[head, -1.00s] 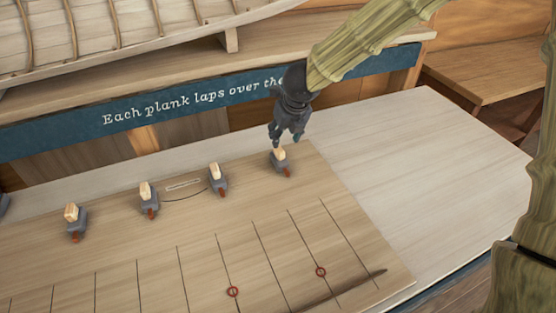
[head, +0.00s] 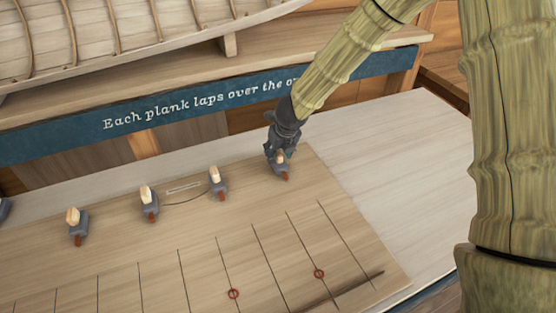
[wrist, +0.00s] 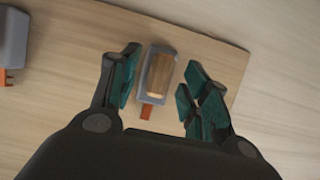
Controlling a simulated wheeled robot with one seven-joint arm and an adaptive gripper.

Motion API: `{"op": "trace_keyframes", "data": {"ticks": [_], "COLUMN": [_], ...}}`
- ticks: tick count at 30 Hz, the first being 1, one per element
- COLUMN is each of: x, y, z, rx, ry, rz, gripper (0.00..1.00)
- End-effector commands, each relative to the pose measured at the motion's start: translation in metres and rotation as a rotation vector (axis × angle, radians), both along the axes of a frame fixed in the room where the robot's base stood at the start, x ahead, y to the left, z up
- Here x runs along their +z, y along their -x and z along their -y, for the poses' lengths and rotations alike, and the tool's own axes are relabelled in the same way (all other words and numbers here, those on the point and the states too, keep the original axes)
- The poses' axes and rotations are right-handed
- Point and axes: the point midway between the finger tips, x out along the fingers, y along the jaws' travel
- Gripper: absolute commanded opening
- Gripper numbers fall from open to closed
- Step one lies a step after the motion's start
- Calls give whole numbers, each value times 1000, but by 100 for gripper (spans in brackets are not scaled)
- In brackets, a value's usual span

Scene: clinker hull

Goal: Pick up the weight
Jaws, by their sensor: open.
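Several grey weights with pale wooden tops and small red-brown tips stand along the far side of the plank board. The rightmost weight (head: 281,170) is partly hidden by my gripper (head: 279,153) in the head view. In the wrist view this weight (wrist: 157,74) lies between the fingers of my gripper (wrist: 159,86), its wooden top facing me and its orange-brown tip toward my palm. The fingers, with teal pads, are open on both sides of it, and a small gap shows on each side. The weight stands on the board.
Other weights stand to the left: one (head: 217,183), another (head: 149,204) and another (head: 76,226). A thin curved line runs between two of them. The board (head: 330,235) carries ruled lines and red rings. A blue lettered strip (head: 180,108) and hull stand behind. The pale tabletop at right is clear.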

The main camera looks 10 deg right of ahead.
Motion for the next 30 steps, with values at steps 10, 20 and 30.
{"op": "trace_keyframes", "data": {"ticks": [10,20,30], "x": [-11,-11,-11], "y": [-4,-4,-4], "z": [0,0,0], "rx": [-1,-1,0], "ry": [0,0,1], "rz": [0,0,-1], "gripper": [46,1,0]}}
